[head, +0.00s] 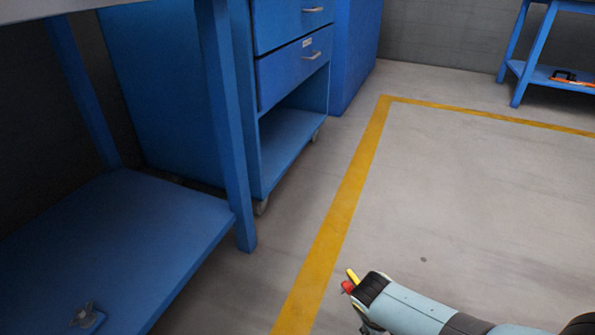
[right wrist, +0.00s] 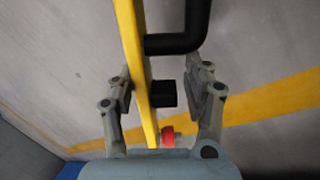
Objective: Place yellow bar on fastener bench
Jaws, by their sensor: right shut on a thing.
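The yellow bar (right wrist: 133,60) runs through my right gripper (right wrist: 165,88) in the right wrist view. It carries a black bent handle (right wrist: 185,42), a black block and a red knob (right wrist: 167,135). The gripper is shut on it, with one finger on each side. In the head view only the bar's yellow tip (head: 352,275) and a red end show beside my right gripper, at the lower middle above the floor. Blue benches stand at the left and far right; I cannot tell which is the fastener bench. My left gripper is not in view.
A blue bench (head: 130,215) with a low shelf fills the left; a small grey object (head: 85,318) lies on it. A blue drawer cabinet (head: 292,75) on wheels stands behind. Another bench (head: 540,72) is far right. The floor right of the yellow line (head: 345,205) is clear.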

